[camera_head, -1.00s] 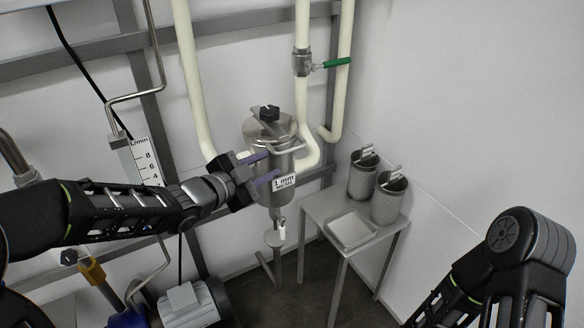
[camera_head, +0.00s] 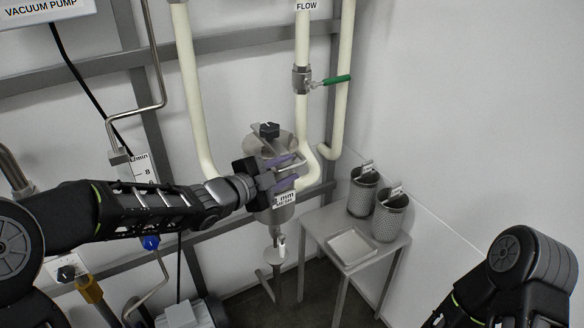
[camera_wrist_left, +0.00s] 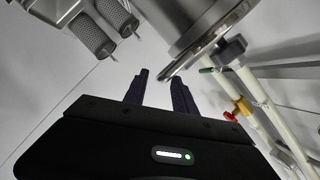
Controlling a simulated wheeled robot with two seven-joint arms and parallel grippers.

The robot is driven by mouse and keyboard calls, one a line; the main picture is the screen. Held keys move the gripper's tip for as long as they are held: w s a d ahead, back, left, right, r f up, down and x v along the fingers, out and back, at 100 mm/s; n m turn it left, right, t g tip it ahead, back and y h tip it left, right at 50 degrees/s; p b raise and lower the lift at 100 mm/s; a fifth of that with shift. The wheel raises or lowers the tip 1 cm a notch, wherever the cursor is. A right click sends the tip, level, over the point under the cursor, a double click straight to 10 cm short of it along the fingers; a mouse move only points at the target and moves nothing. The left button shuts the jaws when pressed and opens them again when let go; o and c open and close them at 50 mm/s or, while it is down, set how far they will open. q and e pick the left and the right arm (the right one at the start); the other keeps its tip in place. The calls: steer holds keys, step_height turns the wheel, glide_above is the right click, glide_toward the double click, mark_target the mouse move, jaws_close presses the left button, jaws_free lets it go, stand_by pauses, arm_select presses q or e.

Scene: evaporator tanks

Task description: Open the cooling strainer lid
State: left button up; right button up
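The cooling strainer is a steel canister (camera_head: 283,214) with a "mm" mesh label, mounted by the white pipes in the middle of the head view. Its round lid (camera_head: 255,146) with a black knob (camera_head: 267,130) looks seated on top. A bent metal handle bar (camera_head: 297,160) reaches out from the lid's front. My left gripper (camera_head: 287,172) is in front of the strainer, just below the bar, its purple fingers apart. In the left wrist view the bar (camera_wrist_left: 205,48) ends close to the gap between the open fingers (camera_wrist_left: 160,92); contact is unclear. My right gripper is outside the views.
A small steel table (camera_head: 314,222) at the right holds two mesh baskets (camera_head: 362,196) (camera_head: 390,218) and a shallow tray (camera_head: 352,248). A green-handled valve (camera_head: 303,80) is on the pipe above. A wall bounds the right side.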

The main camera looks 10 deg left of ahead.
arm_select(q)
steer(key=shift+x, duration=1.2)
jaws_close()
stand_by(0.6)
